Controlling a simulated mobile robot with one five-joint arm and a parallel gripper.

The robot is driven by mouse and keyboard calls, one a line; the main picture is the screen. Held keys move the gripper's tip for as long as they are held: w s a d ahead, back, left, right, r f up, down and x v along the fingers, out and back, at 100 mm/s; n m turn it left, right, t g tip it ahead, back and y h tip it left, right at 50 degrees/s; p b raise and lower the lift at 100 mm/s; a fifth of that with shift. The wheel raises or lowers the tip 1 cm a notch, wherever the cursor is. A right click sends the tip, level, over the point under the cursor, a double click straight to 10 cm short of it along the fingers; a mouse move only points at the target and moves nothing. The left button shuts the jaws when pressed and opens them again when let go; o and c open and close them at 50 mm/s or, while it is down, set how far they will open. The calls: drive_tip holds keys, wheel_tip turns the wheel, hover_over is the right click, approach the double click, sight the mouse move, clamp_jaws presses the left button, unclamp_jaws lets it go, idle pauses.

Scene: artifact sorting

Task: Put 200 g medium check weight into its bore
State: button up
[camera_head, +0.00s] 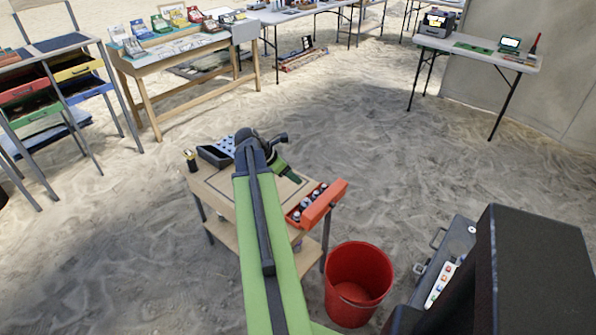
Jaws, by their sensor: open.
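A small wooden table (215,197) stands in the middle, partly covered by my green arm. An open orange-red case (323,203) sits at its right edge, with several metallic cylinders (306,211) in it, which look like check weights. I cannot tell which is the 200 g medium one, and the bores are too small to make out. My gripper (291,176) is over the table's far right part, up and left of the case. Its fingers are small and partly hidden by the wrist, and I see nothing held in it.
A dark tray (213,155) and a small yellow-and-black item (190,160) are at the table's far left. A red bucket (357,285) stands on the sand right of the table. Other tables (180,48) stand far behind, with open sand (400,160) between.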

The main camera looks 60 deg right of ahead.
drive_tip(key=shift+w+a+r, duration=0.1)
idle(0.7)
drive_tip(key=w+a+r+n+t+p, duration=0.3)
drive_tip(key=w+a+n+p, duration=0.1)
drive_tip(key=w+a, duration=1.45)
drive_tip(key=w+a+t+y+p, duration=0.1)
drive_tip(key=w+a, duration=0.4)
drive_tip(key=a, duration=0.4)
drive_tip(key=w+a+t+p, duration=0.1)
drive_tip(key=w+a, duration=0.3)
drive_tip(key=a, duration=0.6)
drive_tip(key=s+a+m+y+p, duration=0.1)
drive_tip(key=s+a+m+y, duration=0.2)
drive_tip(key=a+m, duration=1.2)
drive_tip(key=a+y, duration=0.1)
drive_tip(key=a, duration=0.4)
drive_tip(key=shift+a+g+y, duration=0.35)
drive_tip(key=shift+g+y, duration=0.05)
drive_tip(key=shift+c, duration=0.4)
